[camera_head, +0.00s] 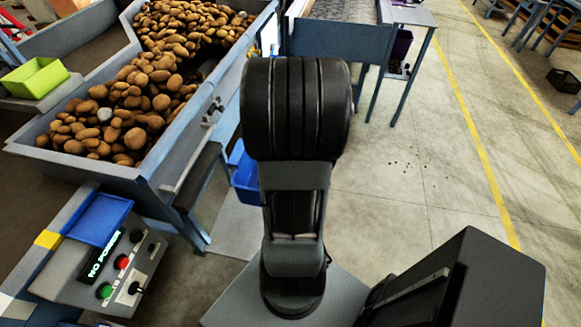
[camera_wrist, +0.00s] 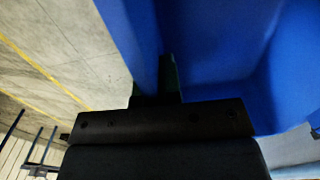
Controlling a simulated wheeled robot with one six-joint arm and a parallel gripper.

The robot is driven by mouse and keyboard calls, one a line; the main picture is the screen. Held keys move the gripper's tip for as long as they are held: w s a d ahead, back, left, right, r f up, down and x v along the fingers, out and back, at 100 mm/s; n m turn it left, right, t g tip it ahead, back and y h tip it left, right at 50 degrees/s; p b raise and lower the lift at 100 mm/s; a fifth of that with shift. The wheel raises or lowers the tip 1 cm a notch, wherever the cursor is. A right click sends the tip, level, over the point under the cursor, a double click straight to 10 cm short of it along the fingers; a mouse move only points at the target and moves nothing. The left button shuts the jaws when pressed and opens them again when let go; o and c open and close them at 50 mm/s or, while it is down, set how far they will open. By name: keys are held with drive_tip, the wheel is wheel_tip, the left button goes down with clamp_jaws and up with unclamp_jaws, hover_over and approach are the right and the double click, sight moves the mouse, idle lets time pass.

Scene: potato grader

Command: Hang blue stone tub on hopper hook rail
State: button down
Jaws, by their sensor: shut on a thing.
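The blue stone tub (camera_head: 244,178) shows in the head view at the hopper's right side, partly hidden behind my arm. In the wrist view the tub (camera_wrist: 215,50) fills the upper right, close to the camera. My gripper (camera_wrist: 156,75) is shut on the tub's wall, with the fingers at its left edge. In the head view my arm hides the gripper. The potato hopper (camera_head: 115,178) has a grey rail (camera_head: 188,160) along its right side, with small dark fittings on it. I cannot tell whether the tub touches the rail.
A control box (camera_head: 110,265) with buttons and a blue lid-like panel (camera_head: 97,218) stands at lower left. A lime green tub (camera_head: 35,78) sits at the hopper's left. A grey-blue table (camera_head: 345,42) stands beyond my arm. The concrete floor at right is mostly clear.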

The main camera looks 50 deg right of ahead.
drive_tip(key=shift+w+a, duration=1.1)
drive_tip(key=shift+w, duration=1.25)
drive_tip(key=shift+w+a, duration=1.05)
drive_tip(key=shift+w, duration=1.25)
drive_tip(key=shift+w+a, duration=1.1)
drive_tip(key=shift+w, duration=1.25)
drive_tip(key=shift+f+b, duration=1.4)
drive_tip(key=shift+f, duration=0.35)
drive_tip(key=c, duration=1.2)
unclamp_jaws()
drive_tip(key=shift+s, duration=0.1)
